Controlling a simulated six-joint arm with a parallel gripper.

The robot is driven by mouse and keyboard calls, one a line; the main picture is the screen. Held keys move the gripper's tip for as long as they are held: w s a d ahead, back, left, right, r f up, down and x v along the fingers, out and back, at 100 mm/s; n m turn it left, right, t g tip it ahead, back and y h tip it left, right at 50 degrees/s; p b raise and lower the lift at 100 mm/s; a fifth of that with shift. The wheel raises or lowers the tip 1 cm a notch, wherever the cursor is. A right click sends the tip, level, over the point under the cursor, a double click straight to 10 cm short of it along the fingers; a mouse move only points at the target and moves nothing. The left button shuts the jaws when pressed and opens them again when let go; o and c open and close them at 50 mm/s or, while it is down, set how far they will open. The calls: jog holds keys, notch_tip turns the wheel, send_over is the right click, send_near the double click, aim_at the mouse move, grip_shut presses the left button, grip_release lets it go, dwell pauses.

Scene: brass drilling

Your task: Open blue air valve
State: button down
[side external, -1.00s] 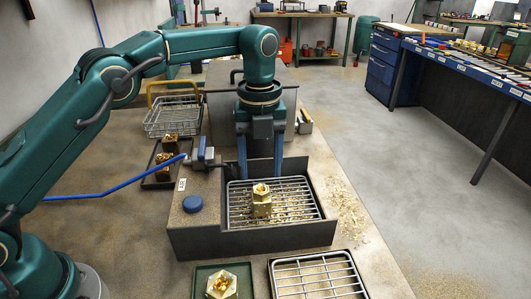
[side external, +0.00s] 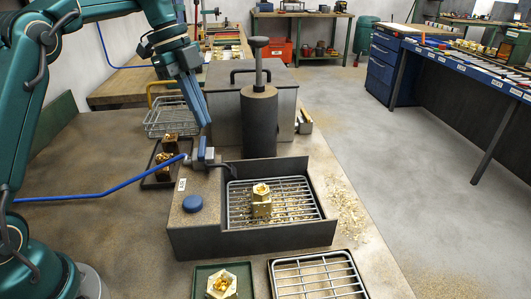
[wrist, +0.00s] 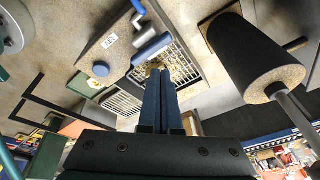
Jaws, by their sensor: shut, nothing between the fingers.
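The air valve (side external: 203,158) is a small grey body with a blue handle (side external: 201,147) standing up from it, at the left rear corner of the drilling box. A blue hose (side external: 100,193) runs to it from the left. In the wrist view the blue handle (wrist: 151,48) lies just beyond my fingertips. My gripper (side external: 205,123) is shut and empty, pointing down just above the handle; I cannot tell whether it touches. The gripper also shows in the wrist view (wrist: 156,70). A brass fitting (side external: 261,202) stands on the grate, clear of the gripper.
A dark cylinder (side external: 259,125) with a rod rises close to the right of my gripper. A blue button (side external: 192,203) sits on the box's left ledge. A tray of brass parts (side external: 163,168) and a wire basket (side external: 172,118) lie to the left and behind.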

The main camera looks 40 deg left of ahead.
jog(key=s+a+r+n+t, duration=0.2)
jog(key=s+a+r+n, duration=0.2)
jog(key=s+a+n, duration=0.2)
jog(key=a+n, duration=0.2)
jog(key=a, duration=0.1)
jog(key=shift+s, duration=0.4)
jog(key=shift+r, duration=0.1)
jog(key=x, duration=0.3)
jog(key=w+d+x, duration=0.1)
jog(key=x, duration=0.3)
jog(key=r+x, duration=0.1)
jog(key=x, duration=0.3)
jog(key=shift+w+d, duration=0.4)
jog(key=shift+w, duration=0.05)
jog(key=shift+w+d, duration=0.3)
